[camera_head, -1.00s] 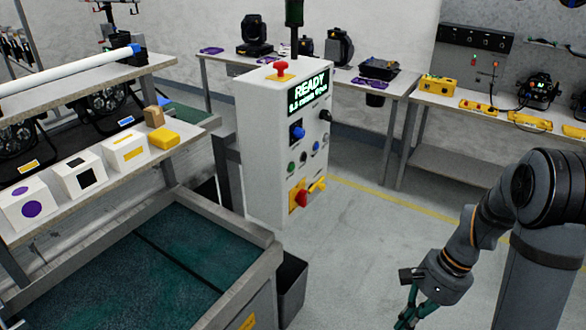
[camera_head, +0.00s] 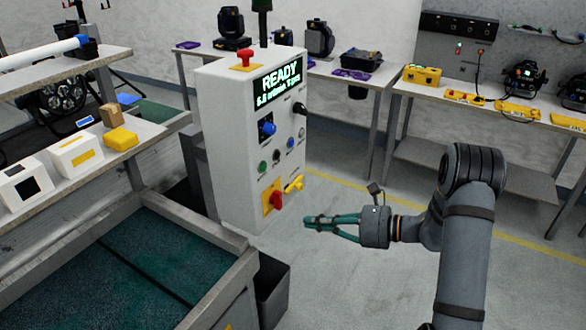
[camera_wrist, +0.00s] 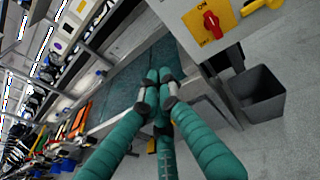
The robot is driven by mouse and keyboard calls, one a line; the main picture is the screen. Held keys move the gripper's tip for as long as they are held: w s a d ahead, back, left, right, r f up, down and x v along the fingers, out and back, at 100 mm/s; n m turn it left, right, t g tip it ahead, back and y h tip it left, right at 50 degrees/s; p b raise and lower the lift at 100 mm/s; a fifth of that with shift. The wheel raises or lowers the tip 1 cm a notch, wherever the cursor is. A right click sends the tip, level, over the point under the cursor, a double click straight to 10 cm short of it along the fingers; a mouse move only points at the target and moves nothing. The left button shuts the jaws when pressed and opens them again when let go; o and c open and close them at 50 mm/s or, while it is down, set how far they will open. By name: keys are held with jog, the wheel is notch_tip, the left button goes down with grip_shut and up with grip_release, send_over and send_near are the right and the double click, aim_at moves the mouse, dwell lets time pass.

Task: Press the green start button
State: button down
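The white control box (camera_head: 225,130) stands left of centre in the head view, with a lit screen (camera_head: 279,82) reading READY. A small green button (camera_head: 262,167) sits on its front face, below a blue knob (camera_head: 267,129) and above a red switch on a yellow plate (camera_head: 272,200). My gripper (camera_head: 306,221) is to the right of the box's lower front, apart from it and lower than the green button. Its teal fingers point left. In the wrist view the fingertips (camera_wrist: 158,76) meet with nothing between them. The red switch (camera_wrist: 212,24) shows there; the green button does not.
A dark bin (camera_head: 272,285) stands on the floor below the box; it also shows in the wrist view (camera_wrist: 258,92). A green-floored tray table (camera_head: 225,232) is at left. A red mushroom button (camera_head: 245,58) tops the box. Floor between box and arm is clear.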

aim_at(263, 170)
jog(key=w+d+r+m+t+y, duration=0.1)
jog(key=w+r+m+t, duration=0.1)
jog(key=r, duration=0.4)
jog(key=w+t, duration=0.1)
jog(key=w, duration=0.1)
jog(key=shift+w+r+t, duration=0.25)
jog(key=shift+w+t, duration=0.05)
jog(key=shift+w, duration=0.05)
jog(key=shift+d, duration=0.1)
jog(key=p+x, duration=0.4)
jog(key=x, duration=0.9)
jog(key=shift+r, duration=0.15)
jog(key=shift+w+a+p, duration=0.2)
jog(key=shift+a+p, duration=0.15)
jog(key=shift+a, duration=0.1)
